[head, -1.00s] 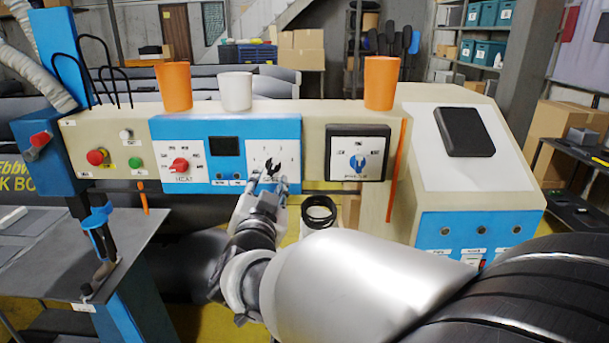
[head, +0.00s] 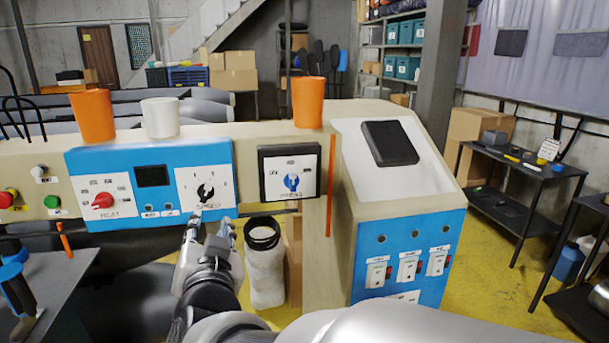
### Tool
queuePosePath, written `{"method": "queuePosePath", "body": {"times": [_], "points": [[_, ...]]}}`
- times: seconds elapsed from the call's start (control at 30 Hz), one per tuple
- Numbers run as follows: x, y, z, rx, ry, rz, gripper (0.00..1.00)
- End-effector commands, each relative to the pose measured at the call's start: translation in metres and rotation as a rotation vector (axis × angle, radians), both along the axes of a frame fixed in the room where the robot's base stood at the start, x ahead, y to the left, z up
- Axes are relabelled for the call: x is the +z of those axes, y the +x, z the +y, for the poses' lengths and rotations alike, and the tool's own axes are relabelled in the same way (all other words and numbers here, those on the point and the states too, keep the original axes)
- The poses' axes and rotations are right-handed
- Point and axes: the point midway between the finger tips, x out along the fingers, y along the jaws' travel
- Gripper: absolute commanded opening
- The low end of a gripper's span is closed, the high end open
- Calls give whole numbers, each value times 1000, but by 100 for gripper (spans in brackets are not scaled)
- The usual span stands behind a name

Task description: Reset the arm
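My gripper (head: 212,223) is in the head view, in front of the machine's blue control panel (head: 218,155). Its fingertips are apart with nothing visible between them. They appear just below the black speed knob (head: 205,192), on a white dial plate, and look clear of it. The rest of my arm runs down to the bottom edge of the picture.
The red heat knob (head: 103,200) is left of the speed knob, and the blue press knob (head: 292,181) is right of it. Cups, including a white cup (head: 160,117), stand on top. A whitish cylinder (head: 265,270) with a black rim stands below. Yellow floor (head: 490,265) is open at right.

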Motion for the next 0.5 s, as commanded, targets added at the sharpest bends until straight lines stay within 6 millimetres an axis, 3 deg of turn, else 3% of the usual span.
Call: {"method": "queuePosePath", "body": {"times": [0.03,0.13,0.27,0.37,0.5], "points": [[4,1,-21,21,-13,34,32],[-3,-10,-58,88,-77,133,32],[-26,-41,-114,139,-190,290,32],[-52,-78,-165,142,-288,432,32],[-90,-142,-236,97,-410,653,32]]}}
